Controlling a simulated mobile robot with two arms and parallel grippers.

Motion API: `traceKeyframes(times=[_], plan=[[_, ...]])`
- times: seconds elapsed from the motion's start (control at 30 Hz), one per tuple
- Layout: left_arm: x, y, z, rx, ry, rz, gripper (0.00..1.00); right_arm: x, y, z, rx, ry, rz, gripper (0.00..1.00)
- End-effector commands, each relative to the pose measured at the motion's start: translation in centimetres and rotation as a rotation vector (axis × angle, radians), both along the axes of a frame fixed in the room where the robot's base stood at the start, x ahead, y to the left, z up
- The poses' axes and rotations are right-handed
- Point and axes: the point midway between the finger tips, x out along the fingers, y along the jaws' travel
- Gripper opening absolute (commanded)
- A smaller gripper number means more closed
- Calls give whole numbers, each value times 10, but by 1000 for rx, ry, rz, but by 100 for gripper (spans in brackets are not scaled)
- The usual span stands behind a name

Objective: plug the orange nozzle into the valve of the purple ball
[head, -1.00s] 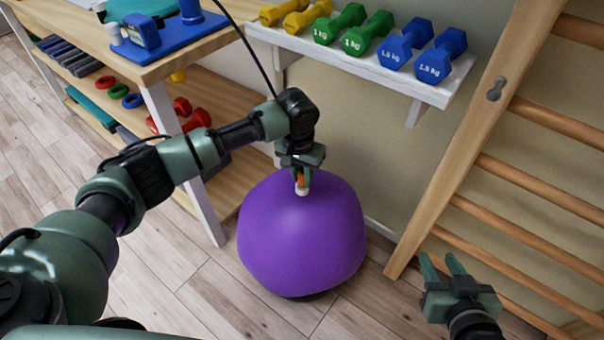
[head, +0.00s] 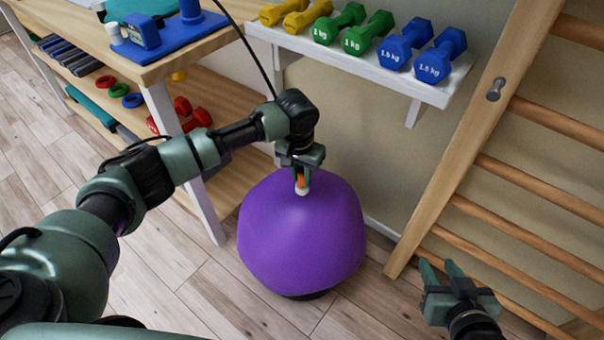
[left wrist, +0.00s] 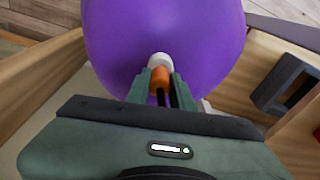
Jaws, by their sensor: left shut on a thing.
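The purple ball (head: 302,240) stands on the floor in a dark base between the shelf unit and the wall bars, and looks slightly dented at its top. My left gripper (head: 300,181) is above the ball's top, shut on the orange nozzle (head: 300,182). In the left wrist view the nozzle (left wrist: 160,77) sits between the fingers, with a white piece (left wrist: 160,60) at its end against the ball (left wrist: 200,35). The valve itself is hidden, so I cannot tell how deep the nozzle sits. My right gripper (head: 440,270) is open and empty at the lower right.
A wooden shelf unit (head: 180,60) with a blue pump is at the left. A white wall shelf (head: 440,92) with several dumbbells is behind the ball. Wooden wall bars (head: 450,150) stand at the right. A black hose (head: 250,50) hangs down behind my left arm.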

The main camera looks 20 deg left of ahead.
Motion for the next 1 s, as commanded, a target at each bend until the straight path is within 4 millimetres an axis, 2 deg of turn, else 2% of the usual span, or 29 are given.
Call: traceKeyframes(times=[0.27, 0.3, 0.37, 1.0], plan=[[0, 0, 0, 0, 0, 0, 0, -3, -1, -3, -5, 22, -1, 36], [0, 0, 0, 0, 0, 0, 31, -4, -1, -4, -5, 25, -2, 36], [0, 0, -1, 0, 0, 0, 47, -4, -1, -4, -5, 25, -2, 36], [0, 0, 1, 0, 0, 0, 49, -8, -2, -7, -9, 46, -1, 36]])
